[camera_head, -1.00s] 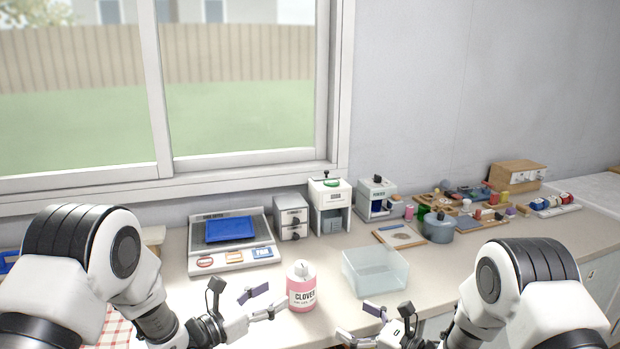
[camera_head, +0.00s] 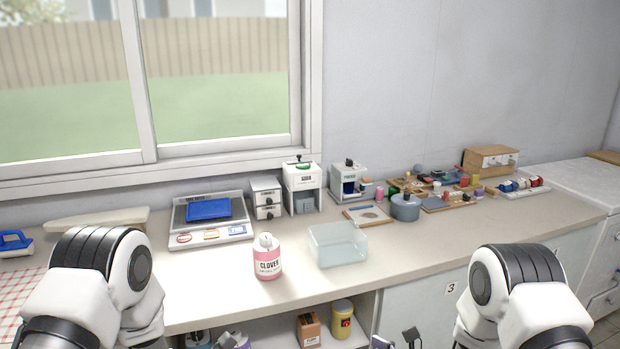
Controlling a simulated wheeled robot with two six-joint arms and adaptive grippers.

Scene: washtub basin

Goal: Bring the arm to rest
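My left arm (camera_head: 105,275) comes in at the lower left and my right arm (camera_head: 515,290) at the lower right, both bent downward in front of the counter. Only small dark and purple parts of my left gripper (camera_head: 234,341) seem to show at the bottom edge. A purple pad and a dark block of my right gripper (camera_head: 393,342) show at the bottom edge, before the cabinet. The fingers of both are mostly cut off, so their opening is unclear. Nothing is seen held.
On the counter (camera_head: 300,285) stand a pink-labelled CLOVER bottle (camera_head: 267,262), a clear bin (camera_head: 338,245) and a scale with a blue tray (camera_head: 208,211). A grey pot (camera_head: 405,208) and small parts lie behind. A shelf below holds a yellow canister (camera_head: 341,322).

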